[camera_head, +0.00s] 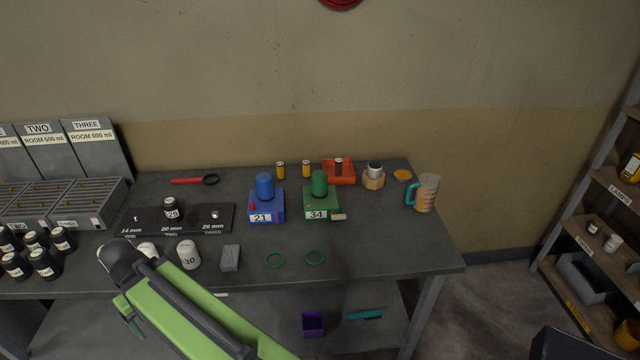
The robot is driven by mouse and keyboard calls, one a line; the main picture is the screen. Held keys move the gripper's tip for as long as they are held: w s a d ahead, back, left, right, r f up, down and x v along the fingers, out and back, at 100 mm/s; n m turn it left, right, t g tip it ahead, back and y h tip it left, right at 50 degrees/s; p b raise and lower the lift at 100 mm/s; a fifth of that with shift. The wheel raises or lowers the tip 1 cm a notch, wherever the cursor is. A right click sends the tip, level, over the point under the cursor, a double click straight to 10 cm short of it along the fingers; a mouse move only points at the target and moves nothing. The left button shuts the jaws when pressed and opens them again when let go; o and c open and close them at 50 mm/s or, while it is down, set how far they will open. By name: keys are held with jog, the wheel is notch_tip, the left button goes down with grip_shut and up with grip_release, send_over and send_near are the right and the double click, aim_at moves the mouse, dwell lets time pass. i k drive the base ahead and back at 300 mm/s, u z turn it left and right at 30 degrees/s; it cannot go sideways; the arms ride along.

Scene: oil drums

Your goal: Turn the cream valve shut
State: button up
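I cannot make out a cream valve in this view. A red round thing (341,3) on the wall is cut off by the top edge, and only its lower rim shows. My green and black arm rises from the bottom edge over the front left of the bench. I cannot make out my gripper's fingers in this view.
Shelves (590,250) stand at right. Floor shows between bench and shelves.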

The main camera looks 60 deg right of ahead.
aim_at(333, 215)
jog(key=u, duration=0.35)
jog(key=k, duration=0.25)
jog(key=z, duration=3)
jog(key=k, duration=0.7)
jog(key=u, duration=1.3)
jog(key=i, duration=1)
